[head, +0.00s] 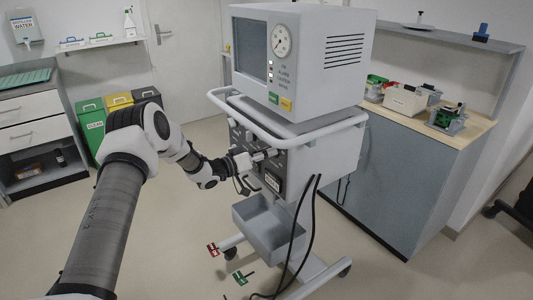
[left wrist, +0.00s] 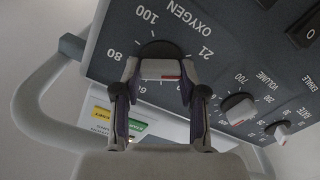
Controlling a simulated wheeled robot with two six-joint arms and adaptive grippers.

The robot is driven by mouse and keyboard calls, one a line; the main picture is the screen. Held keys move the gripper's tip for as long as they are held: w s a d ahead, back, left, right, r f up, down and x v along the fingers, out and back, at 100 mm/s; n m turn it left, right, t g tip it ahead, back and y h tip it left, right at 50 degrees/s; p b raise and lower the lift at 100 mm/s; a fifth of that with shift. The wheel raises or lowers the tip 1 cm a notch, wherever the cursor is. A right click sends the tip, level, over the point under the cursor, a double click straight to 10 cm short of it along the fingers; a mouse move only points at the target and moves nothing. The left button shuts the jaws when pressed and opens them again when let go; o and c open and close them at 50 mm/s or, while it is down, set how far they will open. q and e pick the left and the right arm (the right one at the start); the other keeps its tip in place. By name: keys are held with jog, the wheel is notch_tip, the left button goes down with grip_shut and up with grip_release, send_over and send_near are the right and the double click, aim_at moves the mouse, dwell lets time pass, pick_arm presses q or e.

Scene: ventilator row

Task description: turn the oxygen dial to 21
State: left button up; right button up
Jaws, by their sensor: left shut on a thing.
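The oxygen dial (left wrist: 158,68) is on the dark front panel of the ventilator (head: 290,160). In the left wrist view its scale appears upside down, with 100, 80, 60 and 21 readable around it. My left gripper (left wrist: 158,84) has its two fingers closed on opposite sides of the pale dial knob. A red mark shows on the knob's right part; the exact number it points at cannot be told. In the head view my left gripper (head: 262,156) reaches the panel from the left and hides the dial. My right gripper is not in view.
The volume dial (left wrist: 238,108) and the rate dial (left wrist: 279,131) sit beside the oxygen dial. A pale handrail (head: 290,138) runs around the ventilator above the panel. A grey tray (head: 250,228) hangs below it. Dark hoses (head: 303,225) hang at its right.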

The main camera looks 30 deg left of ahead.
pick_arm(q)
jog(key=shift+a+n, duration=0.1)
jog(key=shift+n, duration=1.4)
jog(key=o, duration=1.1)
jog(key=shift+o, duration=0.2)
jog(key=v, duration=1.2)
